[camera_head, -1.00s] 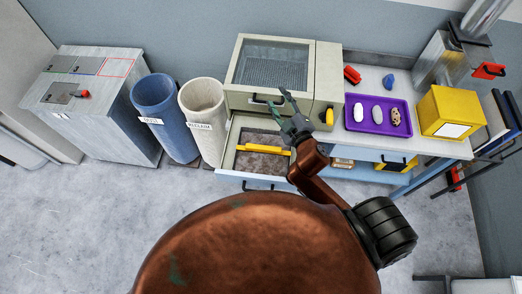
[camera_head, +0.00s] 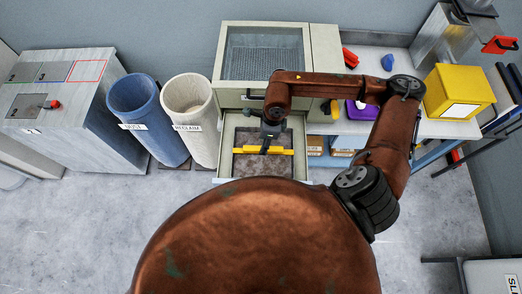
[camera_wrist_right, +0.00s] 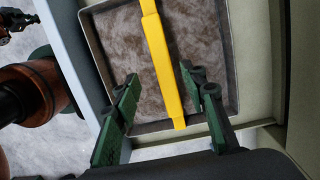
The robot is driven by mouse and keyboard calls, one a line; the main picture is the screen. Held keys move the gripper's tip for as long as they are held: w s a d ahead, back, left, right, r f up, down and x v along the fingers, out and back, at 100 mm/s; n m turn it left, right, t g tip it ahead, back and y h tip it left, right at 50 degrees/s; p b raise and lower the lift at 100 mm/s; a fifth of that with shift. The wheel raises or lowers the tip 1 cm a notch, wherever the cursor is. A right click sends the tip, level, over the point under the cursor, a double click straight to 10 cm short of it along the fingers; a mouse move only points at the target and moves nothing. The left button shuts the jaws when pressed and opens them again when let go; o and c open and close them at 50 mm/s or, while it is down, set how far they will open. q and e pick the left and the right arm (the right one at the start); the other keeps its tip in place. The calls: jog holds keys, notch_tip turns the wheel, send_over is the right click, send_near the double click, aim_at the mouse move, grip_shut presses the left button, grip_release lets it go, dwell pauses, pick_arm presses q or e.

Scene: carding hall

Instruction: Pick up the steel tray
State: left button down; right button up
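The steel tray (camera_head: 240,171) lies in the pulled-out drawer (camera_head: 223,165), with brown fibrous matter on its floor and a yellow bar (camera_head: 245,150) across it. The right wrist view shows the tray's dark grey rim (camera_wrist_right: 94,45) and the yellow bar (camera_wrist_right: 158,55) running lengthwise. My right gripper (camera_head: 266,142) hangs over the bar in the head view. In the right wrist view its green fingers (camera_wrist_right: 160,72) are apart, one on each side of the bar, with gaps between. Whether the fingertips reach down to the bar's height is unclear.
A beige machine (camera_head: 217,70) stands right behind the drawer. Blue (camera_head: 150,110) and cream (camera_head: 192,105) bins stand to its left. At right, a bench holds a yellow box (camera_head: 455,85) and a purple tray (camera_head: 360,113) partly hidden by my arm.

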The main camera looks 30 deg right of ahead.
jog(key=shift+w+d+f, duration=0.15)
jog(key=shift+d+f, duration=0.15)
jog(key=shift+d, duration=0.2)
jog(key=shift+a+f+p, duration=0.25)
jog(key=shift+f+p, duration=0.15)
jog(key=shift+f, duration=0.85)
notch_tip(320, 180, down, 4)
jog(key=shift+a+r+p, duration=0.15)
jog(key=shift+r+p, duration=0.1)
jog(key=shift+p, duration=0.3)
jog(key=shift+f, duration=0.6)
jog(key=shift+c, duration=0.6)
grip_shut()
